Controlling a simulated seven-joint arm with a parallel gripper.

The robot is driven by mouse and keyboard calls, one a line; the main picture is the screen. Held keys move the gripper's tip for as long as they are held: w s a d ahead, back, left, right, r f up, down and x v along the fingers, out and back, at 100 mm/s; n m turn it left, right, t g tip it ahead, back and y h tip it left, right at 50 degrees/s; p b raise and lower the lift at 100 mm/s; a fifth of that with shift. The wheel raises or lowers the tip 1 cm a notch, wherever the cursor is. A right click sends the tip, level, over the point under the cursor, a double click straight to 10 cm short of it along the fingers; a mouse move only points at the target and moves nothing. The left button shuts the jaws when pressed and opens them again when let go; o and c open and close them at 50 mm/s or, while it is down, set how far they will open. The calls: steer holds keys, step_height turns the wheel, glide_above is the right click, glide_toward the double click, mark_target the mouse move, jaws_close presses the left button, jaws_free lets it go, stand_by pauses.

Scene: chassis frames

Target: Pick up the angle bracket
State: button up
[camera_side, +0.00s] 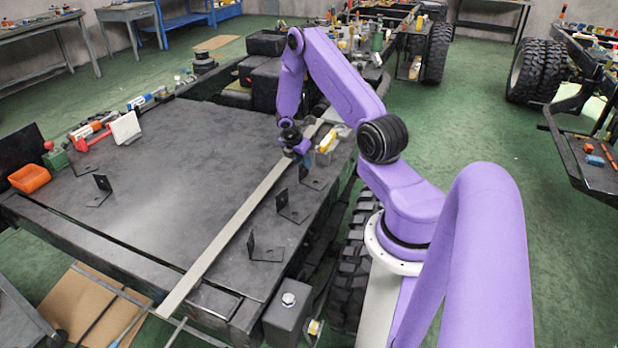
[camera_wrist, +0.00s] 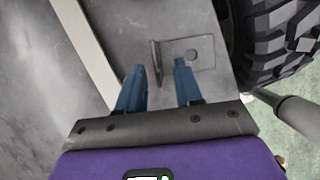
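Several black L-shaped angle brackets stand on the dark metal plate. One angle bracket (camera_side: 316,182) is just below my gripper (camera_side: 304,157) in the side view. In the wrist view this bracket (camera_wrist: 195,53) lies with its flat, holed leg to the right and its thin upright leg facing me. My gripper (camera_wrist: 158,68) is open, its blue fingers apart. The upright leg lies between the fingertips in that view, with a gap on each side. I cannot tell how far above the bracket the fingertips are.
A long pale metal strip (camera_side: 233,225) runs beside the bracket row. Other brackets stand nearer the front (camera_side: 265,254), mid-row (camera_side: 293,214) and at left (camera_side: 100,198). An orange bin (camera_side: 29,178) and tools line the left edge. A tyre (camera_wrist: 278,35) is beyond the plate's edge.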

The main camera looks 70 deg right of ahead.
mark_target(305, 176)
steer(key=shift+d+x, duration=0.2)
steer(key=shift+x, duration=2.3)
steer(key=shift+w+r, duration=0.1)
steer(key=shift+w, duration=0.05)
jaws_close()
